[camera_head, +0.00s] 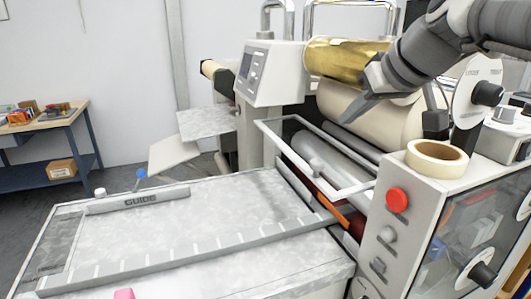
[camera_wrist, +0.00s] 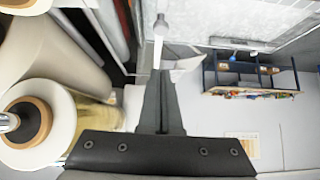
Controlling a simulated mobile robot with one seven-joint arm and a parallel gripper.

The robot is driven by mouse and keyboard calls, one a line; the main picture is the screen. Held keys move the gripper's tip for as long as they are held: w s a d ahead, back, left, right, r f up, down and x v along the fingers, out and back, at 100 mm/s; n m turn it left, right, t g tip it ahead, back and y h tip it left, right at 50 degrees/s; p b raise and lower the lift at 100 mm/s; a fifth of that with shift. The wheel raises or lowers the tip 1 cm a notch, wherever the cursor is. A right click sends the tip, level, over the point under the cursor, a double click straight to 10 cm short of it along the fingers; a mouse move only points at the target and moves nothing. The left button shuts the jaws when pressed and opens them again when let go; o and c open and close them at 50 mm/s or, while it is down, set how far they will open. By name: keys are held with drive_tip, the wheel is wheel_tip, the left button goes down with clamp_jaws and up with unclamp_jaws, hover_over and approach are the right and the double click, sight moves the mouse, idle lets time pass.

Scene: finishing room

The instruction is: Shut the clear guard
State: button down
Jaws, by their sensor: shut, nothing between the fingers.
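The clear guard (camera_head: 345,190) is a pale-framed see-through panel at the laminator's front, over the rollers. In the head view it stands tilted out toward the feed table, raised rather than flat against the rollers. My gripper (camera_head: 347,118) is shut and empty, above and behind the guard, in front of the large cream roll. Its closed fingers also show in the wrist view (camera_wrist: 161,85), beside a pale rod with a rounded end (camera_wrist: 161,24); I cannot tell whether this rod belongs to the guard. I see no contact with the guard.
The feed table (camera_head: 235,215) lies left of the guard. A side cabinet with a red button (camera_head: 397,199) and a tape roll (camera_head: 437,157) stands at the right. The gold roll (camera_head: 340,57) and cream roll (camera_head: 365,112) are close to my arm. A control panel (camera_head: 262,70) stands behind.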

hover_over(321, 180)
wheel_tip(321, 180, down, 9)
drive_tip(key=shift+f, duration=0.1)
drive_tip(key=shift+f+b, duration=0.3)
drive_tip(key=shift+f, duration=0.5)
